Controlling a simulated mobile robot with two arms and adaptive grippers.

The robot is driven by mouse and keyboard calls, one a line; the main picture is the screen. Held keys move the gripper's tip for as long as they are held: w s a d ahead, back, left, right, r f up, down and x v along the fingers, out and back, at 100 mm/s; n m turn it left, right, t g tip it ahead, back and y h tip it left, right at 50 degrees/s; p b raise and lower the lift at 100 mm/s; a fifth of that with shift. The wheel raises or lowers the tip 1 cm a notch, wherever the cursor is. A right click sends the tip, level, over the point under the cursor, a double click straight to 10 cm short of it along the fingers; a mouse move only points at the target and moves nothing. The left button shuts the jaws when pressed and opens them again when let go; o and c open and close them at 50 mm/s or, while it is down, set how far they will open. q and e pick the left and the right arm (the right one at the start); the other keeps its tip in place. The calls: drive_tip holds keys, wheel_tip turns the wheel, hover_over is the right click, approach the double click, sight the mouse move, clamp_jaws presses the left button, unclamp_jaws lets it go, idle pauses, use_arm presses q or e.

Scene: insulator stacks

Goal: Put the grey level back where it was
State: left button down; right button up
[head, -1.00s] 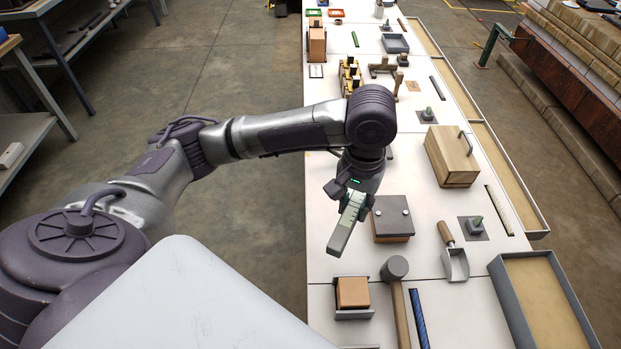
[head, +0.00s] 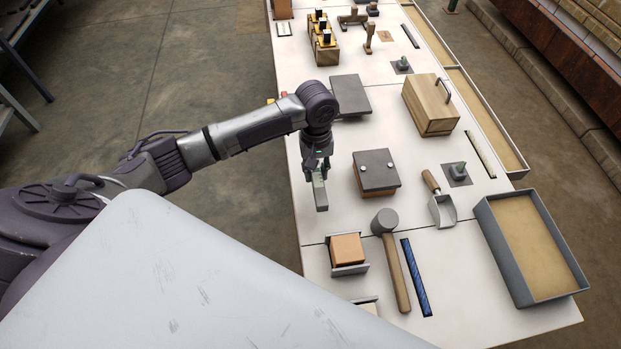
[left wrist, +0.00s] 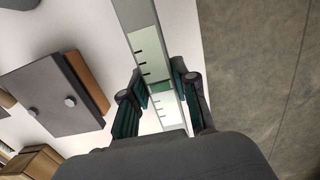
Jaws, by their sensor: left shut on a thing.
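The grey level (head: 321,195) is a narrow grey bar. In the left wrist view the level (left wrist: 146,45) shows a pale face with dark marks and a green part between the fingers. My left gripper (head: 317,168) is shut on it, and its fingers (left wrist: 163,93) press on both sides of the bar. The level hangs over the left part of the white table, left of a box with a dark lid. Whether its lower end touches the table I cannot tell. My right gripper is in neither view.
The dark-lidded box (head: 376,172) with two pale knobs stands close right of the level. A brick in a grey holder (head: 347,250), a mallet (head: 397,270) and a blue strip (head: 416,277) lie nearer. A flat dark plate (head: 350,95) lies behind. The table's left edge is close.

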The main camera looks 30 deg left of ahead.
sight(311, 188)
use_arm(q)
drive_tip(key=shift+s+a+f, duration=0.2)
drive_tip(key=shift+a+f, duration=0.25)
drive_tip(key=shift+a, duration=0.15)
wheel_tip(311, 188, down, 3)
drive_tip(key=shift+f, duration=0.45)
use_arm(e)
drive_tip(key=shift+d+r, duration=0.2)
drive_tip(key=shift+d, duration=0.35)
use_arm(q)
drive_tip(key=shift+f, duration=0.2)
drive_tip(key=shift+s+f, duration=0.15)
drive_tip(key=c, duration=1.1)
unclamp_jaws()
drive_tip(key=shift+o, duration=1.1)
drive_tip(key=shift+f, duration=0.15)
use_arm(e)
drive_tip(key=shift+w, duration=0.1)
use_arm(q)
drive_tip(key=shift+r, duration=0.2)
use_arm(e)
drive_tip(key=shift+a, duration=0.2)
